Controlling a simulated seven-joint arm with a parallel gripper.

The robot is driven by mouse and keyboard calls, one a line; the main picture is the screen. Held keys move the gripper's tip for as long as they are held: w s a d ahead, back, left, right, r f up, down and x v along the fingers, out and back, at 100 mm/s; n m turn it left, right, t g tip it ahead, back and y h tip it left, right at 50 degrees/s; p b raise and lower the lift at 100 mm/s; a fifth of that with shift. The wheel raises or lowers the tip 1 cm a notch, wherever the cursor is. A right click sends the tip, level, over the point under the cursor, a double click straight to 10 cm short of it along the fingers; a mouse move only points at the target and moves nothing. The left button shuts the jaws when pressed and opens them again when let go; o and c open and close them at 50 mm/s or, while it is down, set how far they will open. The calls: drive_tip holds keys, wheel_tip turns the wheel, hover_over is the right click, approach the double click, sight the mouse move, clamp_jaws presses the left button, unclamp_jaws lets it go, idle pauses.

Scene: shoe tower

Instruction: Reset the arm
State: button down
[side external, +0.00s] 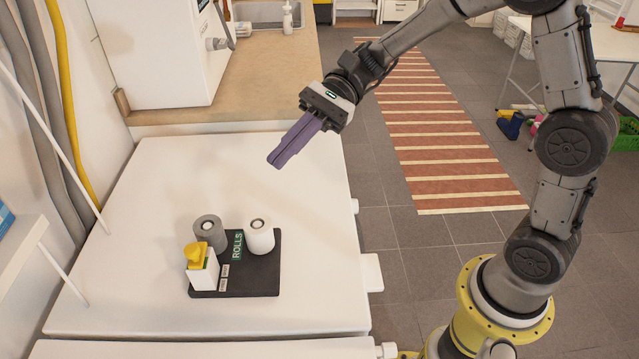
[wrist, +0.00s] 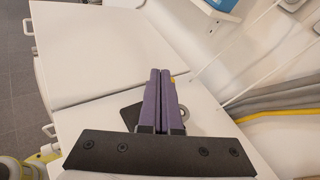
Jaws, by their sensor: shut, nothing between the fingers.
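My gripper (side external: 275,162) has purple fingers and is shut with nothing between them. In the side external view it hangs in the air over the back right of the white worktop (side external: 170,180), apart from everything on it. In the wrist view the shut fingers of my gripper (wrist: 160,75) cover much of the black tray, and only parts of the tray (wrist: 130,117) show beside them.
A black tray (side external: 236,284) labelled ROLLS holds a grey roll (side external: 209,234), a white roll (side external: 259,238) and a white box with a yellow top (side external: 202,270). A white appliance (side external: 155,60) stands on the counter behind. The worktop around the tray is clear.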

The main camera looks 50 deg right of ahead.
drive_tip(key=s+d+r+n+t+h, duration=0.1)
drive_tip(key=s+d+n+h, duration=0.15)
drive_tip(key=s, duration=0.45)
drive_tip(key=s+d+r+n+h, duration=0.15)
drive_tip(key=s+n+h, duration=0.25)
drive_tip(key=s, duration=0.4)
drive_tip(key=s+d+f+n+t+h, duration=0.2)
drive_tip(key=d+n+h, duration=0.1)
drive_tip(key=d, duration=0.4)
drive_tip(key=s+d+f+n+t+h, duration=0.2)
drive_tip(key=d+n+t+h, duration=0.1)
drive_tip(key=d+n+h, duration=0.1)
drive_tip(key=d+h, duration=0.1)
drive_tip(key=d, duration=0.1)
drive_tip(key=shift+s+d+f, duration=0.2)
drive_tip(key=shift+d+f, duration=0.1)
drive_tip(key=shift+d, duration=0.1)
